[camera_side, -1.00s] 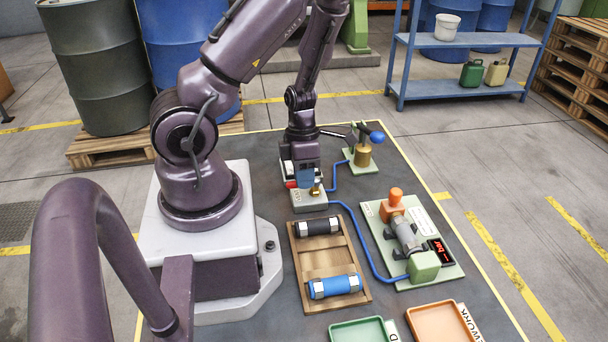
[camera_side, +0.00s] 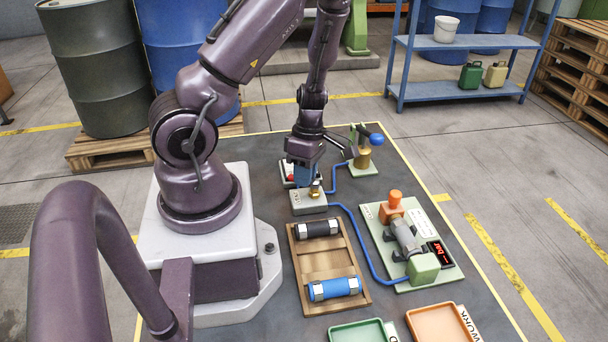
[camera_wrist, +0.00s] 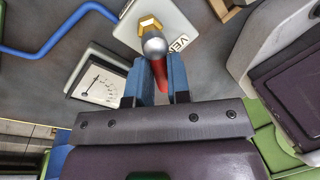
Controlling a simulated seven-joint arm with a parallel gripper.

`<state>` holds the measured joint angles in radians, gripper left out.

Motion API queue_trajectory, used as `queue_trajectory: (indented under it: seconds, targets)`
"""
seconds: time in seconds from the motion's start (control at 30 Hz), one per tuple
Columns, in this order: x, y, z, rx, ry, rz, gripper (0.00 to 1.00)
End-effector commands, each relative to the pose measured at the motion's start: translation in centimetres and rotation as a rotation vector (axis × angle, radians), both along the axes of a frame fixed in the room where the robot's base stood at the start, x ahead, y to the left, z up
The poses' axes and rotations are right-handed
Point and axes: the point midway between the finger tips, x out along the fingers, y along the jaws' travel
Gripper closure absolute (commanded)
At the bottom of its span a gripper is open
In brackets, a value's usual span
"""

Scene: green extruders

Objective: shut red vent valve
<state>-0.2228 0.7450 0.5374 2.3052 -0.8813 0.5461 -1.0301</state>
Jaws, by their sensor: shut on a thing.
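The red vent valve handle (camera_wrist: 160,78) runs from a silver knob and brass nut (camera_wrist: 150,24) back between my blue fingers in the wrist view. The nut sits on a pale block lettered VEN (camera_wrist: 125,36). In the side view that block (camera_side: 308,201) stands behind the wooden tray. My gripper (camera_side: 305,177) is just above and behind the block there, shut on the handle; it also shows in the wrist view (camera_wrist: 160,72). My fingers and wrist hide much of the handle in the side view.
A dial gauge (camera_wrist: 98,84) is close beside the valve. A blue hose (camera_side: 362,235) runs to a green-ended pump board (camera_side: 422,268). The wooden tray (camera_side: 329,262) holds a black and a blue cylinder. A brass fitting with a blue knob (camera_side: 376,139) stands behind right.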

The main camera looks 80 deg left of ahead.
Motion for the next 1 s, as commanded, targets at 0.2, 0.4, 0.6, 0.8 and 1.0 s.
queue_trajectory:
  seconds: [0.2,0.4,0.6,0.8,1.0]
  targets:
    - [0.5,0.4,0.1,0.001,-0.003,-0.209,1.00]
    - [0.9,0.6,0.1,0.000,-0.003,-0.399,1.00]
    - [1.3,0.7,0.1,0.000,-0.003,-0.587,1.00]
    - [1.7,0.8,0.1,0.000,-0.002,-0.751,1.00]
    - [2.0,0.8,0.1,0.000,-0.003,-0.875,1.00]
